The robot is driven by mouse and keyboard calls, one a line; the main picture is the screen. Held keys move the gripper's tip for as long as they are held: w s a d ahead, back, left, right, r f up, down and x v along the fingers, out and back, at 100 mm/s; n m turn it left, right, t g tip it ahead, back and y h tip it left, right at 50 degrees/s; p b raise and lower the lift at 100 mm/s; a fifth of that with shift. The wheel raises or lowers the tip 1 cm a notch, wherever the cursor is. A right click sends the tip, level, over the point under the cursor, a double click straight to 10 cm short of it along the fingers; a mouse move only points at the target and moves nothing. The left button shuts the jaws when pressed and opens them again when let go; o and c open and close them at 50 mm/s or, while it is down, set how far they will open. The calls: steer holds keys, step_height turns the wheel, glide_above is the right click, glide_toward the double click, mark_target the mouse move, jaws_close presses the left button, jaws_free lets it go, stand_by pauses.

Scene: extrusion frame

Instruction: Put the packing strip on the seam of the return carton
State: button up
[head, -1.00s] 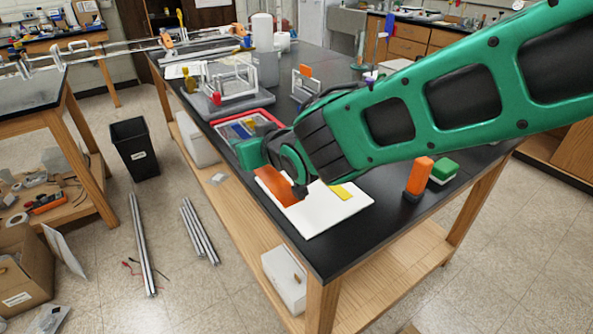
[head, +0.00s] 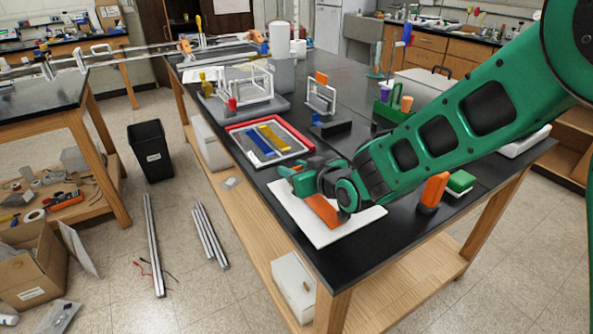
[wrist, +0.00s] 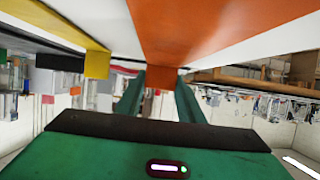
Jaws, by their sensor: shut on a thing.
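An orange strip (head: 322,210) is in my gripper (head: 312,190), low over a flat white slab (head: 282,205) at the near end of the black bench. In the wrist view the orange strip (wrist: 205,25) runs between my two green fingers (wrist: 160,95), which are shut on it. I cannot tell whether it touches the slab. A yellow piece (wrist: 97,62) shows beside it in the wrist view. A brown cardboard carton (head: 32,275) stands open on the floor at left. No frame shows clearly which thing is the return carton.
A red-rimmed tray (head: 234,128) with blue and yellow strips lies behind the slab. An orange upright block (head: 433,192) and a green-topped block (head: 460,182) stand to the right. A black bin (head: 151,150) and metal bars (head: 153,245) are on the floor.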

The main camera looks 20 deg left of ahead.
steer(key=shift+f, duration=0.25)
steer(key=o, duration=1)
